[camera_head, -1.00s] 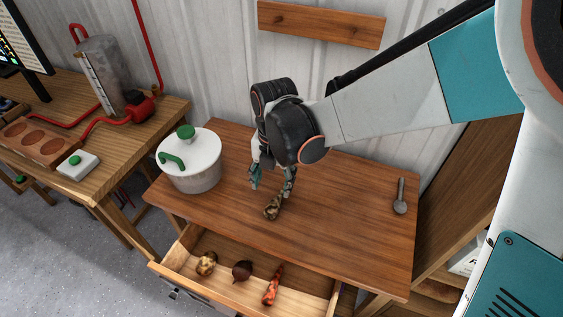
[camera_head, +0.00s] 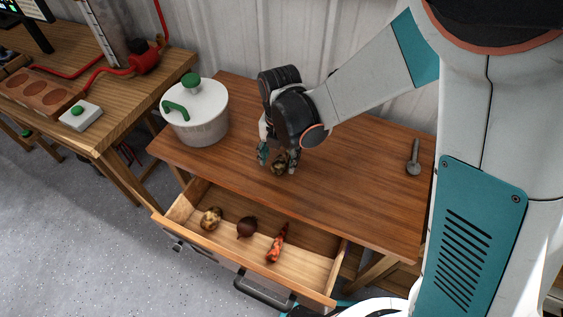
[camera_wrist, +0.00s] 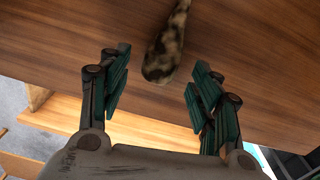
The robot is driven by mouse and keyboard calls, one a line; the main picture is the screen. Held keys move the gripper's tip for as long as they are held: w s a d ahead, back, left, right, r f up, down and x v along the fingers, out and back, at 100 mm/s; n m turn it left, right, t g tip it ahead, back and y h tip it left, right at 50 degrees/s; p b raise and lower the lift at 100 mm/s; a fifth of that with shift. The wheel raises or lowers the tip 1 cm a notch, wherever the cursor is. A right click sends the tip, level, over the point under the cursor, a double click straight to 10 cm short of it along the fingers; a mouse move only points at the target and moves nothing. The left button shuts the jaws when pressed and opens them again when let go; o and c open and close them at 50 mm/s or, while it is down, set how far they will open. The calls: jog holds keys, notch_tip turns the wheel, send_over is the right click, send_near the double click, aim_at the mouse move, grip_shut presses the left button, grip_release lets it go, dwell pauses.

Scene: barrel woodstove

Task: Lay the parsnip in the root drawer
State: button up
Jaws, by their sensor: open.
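The parsnip (camera_head: 279,168) is a mottled brown, tapered root lying on the wooden table (camera_head: 340,165). In the wrist view the parsnip (camera_wrist: 167,50) has its thick, rounded end toward my gripper, just beyond and between the fingertips. The thin end runs out of the top of that view. My gripper (camera_head: 278,159) is open and points down at the parsnip, with a finger on each side in the head view. The open gap also shows in the wrist view (camera_wrist: 160,84). The root drawer (camera_head: 313,268) is pulled open under the table's front edge.
The drawer holds a mottled tan root (camera_head: 211,218), a dark beet (camera_head: 247,227) and an orange-red carrot (camera_head: 277,243), with bare floor at its right end. A white lidded pot (camera_head: 204,120) stands left of my gripper. A grey spoon (camera_head: 414,158) lies at the right.

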notch_tip(320, 180, down, 3)
jog(key=shift+r+b, duration=0.2)
jog(key=shift+b, duration=0.2)
jog(key=shift+c, duration=0.6)
jog(key=c, duration=1.1)
jog(key=shift+r, duration=0.1)
jog(key=shift+c, duration=0.2)
notch_tip(320, 180, up, 20)
jog(key=p, duration=1.3)
jog(key=shift+p, duration=0.35)
